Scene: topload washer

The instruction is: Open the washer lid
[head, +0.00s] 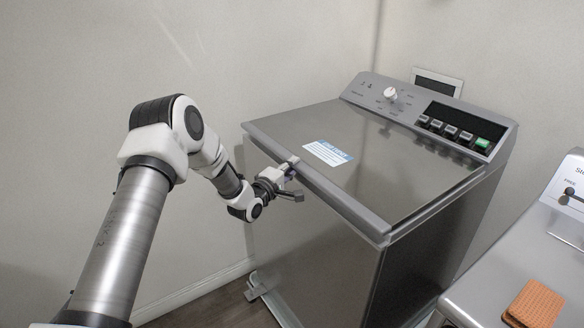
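The topload washer (300,235) stands in the middle, a grey metal box. Its lid (400,175) lies flat and closed on top, with a blue and white label (328,152) and a thick front edge. My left gripper (292,178) is at the left part of that front edge. Its fingers are spread: one is up at the edge's top, the other lower in front of the washer. Whether they touch the lid I cannot tell. My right gripper is not in view.
The washer's control panel (430,118) with a white knob (390,94) and several buttons rises at the back. Another grey appliance (490,290) stands at the lower right, with an orange-brown cloth or sponge (535,304) on it. Walls (270,60) are behind and left.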

